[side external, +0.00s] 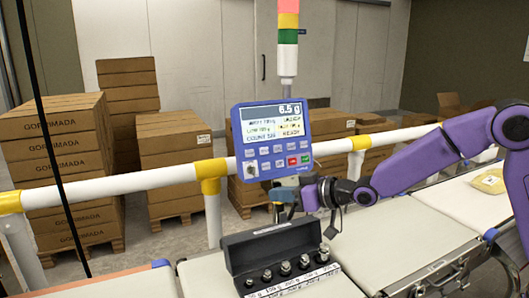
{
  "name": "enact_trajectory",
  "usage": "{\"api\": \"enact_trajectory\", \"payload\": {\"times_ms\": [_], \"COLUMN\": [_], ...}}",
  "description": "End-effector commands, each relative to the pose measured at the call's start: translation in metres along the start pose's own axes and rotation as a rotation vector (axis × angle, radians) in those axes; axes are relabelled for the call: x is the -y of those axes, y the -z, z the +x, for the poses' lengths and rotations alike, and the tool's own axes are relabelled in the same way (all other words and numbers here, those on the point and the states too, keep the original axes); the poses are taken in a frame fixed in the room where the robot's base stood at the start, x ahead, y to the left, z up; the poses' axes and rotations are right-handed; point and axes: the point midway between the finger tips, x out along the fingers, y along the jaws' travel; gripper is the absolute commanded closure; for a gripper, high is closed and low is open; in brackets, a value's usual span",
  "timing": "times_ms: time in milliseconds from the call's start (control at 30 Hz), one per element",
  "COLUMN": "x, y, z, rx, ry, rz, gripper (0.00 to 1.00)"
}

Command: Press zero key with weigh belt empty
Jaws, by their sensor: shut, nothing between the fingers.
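The blue weigher panel (271,140) stands at the centre, its screen reading about 6.5 g on the top line. Two rows of small keys sit under the screen, including a green and a red one; their labels are too small to read, so I cannot tell which is zero. My gripper (281,194) is shut and empty just below the panel's lower right, pointing left; its fingertips are small and partly unclear. I cannot tell its gap from the keys. The white belt (396,238) runs below. A black case of weights (255,246) stands at the front, apparently on a belt section.
A yellow-and-white rail (120,185) runs behind the belt. A signal tower (288,42) rises above the panel. A yellowish packet (488,182) lies on the belt at the far right. Stacked cartons (63,150) stand on pallets behind the rail.

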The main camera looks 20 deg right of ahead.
Motion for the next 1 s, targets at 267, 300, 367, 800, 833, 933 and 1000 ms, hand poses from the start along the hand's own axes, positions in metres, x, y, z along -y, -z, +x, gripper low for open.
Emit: {"api": "enact_trajectory", "payload": {"times_ms": [267,300,367,800,833,933,1000], "x": [-0.071,-0.081,-0.095,-0.14,-0.14,-0.14,-0.14], "y": [0.041,0.046,0.051,0.065,0.065,0.065,0.065], "z": [0.044,0.047,0.049,0.045,0.045,0.045,0.045], "rx": [-0.343,-0.39,-0.456,-0.69,-0.691,-0.691,-0.691], "ry": [-0.051,-0.056,-0.061,-0.071,-0.071,-0.071,-0.071], "rz": [0.045,0.049,0.052,0.049,0.048,0.048,0.048], "gripper": [1.0,1.0,1.0,1.0,1.0,1.0,1.0]}}
